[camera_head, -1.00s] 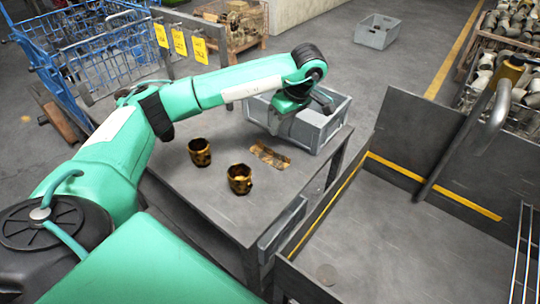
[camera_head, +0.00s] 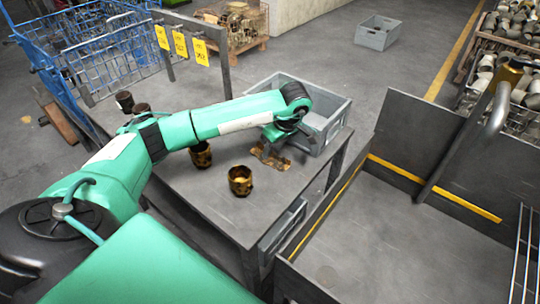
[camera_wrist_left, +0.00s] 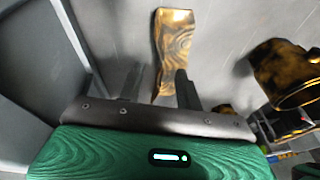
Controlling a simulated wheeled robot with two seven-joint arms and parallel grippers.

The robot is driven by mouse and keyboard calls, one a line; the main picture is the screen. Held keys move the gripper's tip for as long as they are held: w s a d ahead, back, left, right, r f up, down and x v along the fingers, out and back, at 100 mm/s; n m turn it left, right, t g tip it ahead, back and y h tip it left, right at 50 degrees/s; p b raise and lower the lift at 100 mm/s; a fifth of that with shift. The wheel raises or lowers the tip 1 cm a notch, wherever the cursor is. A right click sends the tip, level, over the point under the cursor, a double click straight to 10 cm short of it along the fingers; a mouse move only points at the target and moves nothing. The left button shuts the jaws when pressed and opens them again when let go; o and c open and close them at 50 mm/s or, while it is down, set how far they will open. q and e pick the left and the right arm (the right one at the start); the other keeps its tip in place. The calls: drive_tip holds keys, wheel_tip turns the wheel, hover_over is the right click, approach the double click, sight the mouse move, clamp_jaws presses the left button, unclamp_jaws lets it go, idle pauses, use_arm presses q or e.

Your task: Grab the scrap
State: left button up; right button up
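The scrap, a flat, mottled brown and gold strip, lies on the grey table at the near side of the grey crate; it shows in the head view (camera_head: 268,158) and in the left wrist view (camera_wrist_left: 174,45). My left gripper (camera_head: 272,149) is low over it, its tips partly hidden. In the left wrist view the two fingers (camera_wrist_left: 157,78) are apart, and the scrap's near end lies between them, close to the right finger. I cannot tell whether either finger touches it. My right gripper is out of view.
Two mottled gold-brown cups stand on the table, one partly behind my arm (camera_head: 201,157) and one nearer (camera_head: 240,181). The grey crate (camera_head: 338,122) stands close beyond the scrap. A dark walled platform (camera_head: 400,235) is at right. The table's front is clear.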

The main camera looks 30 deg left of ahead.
use_arm(q)
clamp_jaws()
idle(0.4)
